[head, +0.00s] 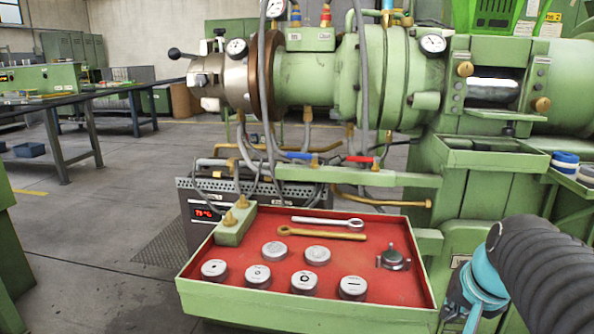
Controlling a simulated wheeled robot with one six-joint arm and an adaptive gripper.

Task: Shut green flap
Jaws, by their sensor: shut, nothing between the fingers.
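The green machine (412,85) fills the upper right of the head view. A rectangular opening (493,90) in its side shows a shiny metal cylinder inside. A green panel (500,49) lies along the top of this opening and a green lip (487,124) runs below it. I cannot tell which of them is the flap. Brass knobs sit at the upper left (465,69) and lower right (541,104) of the opening. Part of my arm, black and teal, shows at the lower right, below and apart from the opening. My gripper is not visible.
A red-lined green tray (205,291) in front holds round metal pieces (304,282) and two wrenches (327,223). A shallow green tray (493,158) juts out below the opening. Hoses hang at centre. Open floor (110,250) lies left.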

